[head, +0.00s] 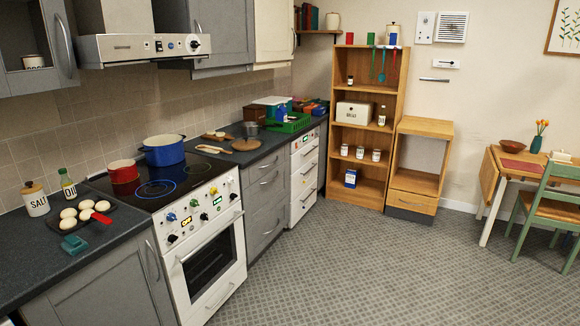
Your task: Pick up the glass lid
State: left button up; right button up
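I cannot make out a glass lid for certain anywhere in the head view. On the black hob of the white cooker stand a red pot (124,172) at the left and a larger blue pot (164,151) behind it. The blue pot appears open, with its pale inside showing. Neither of my grippers is in view.
A dark tray of pale round buns (76,214), a salt jar (35,199) and an oil bottle (68,184) crowd the left counter. A green rack (289,122) stands at the back. The tiled floor (350,255) is clear; a table and green chair (556,208) stand right.

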aim_at(245, 143)
jog(key=i+z, duration=0.15)
jog(key=i, duration=1.65)
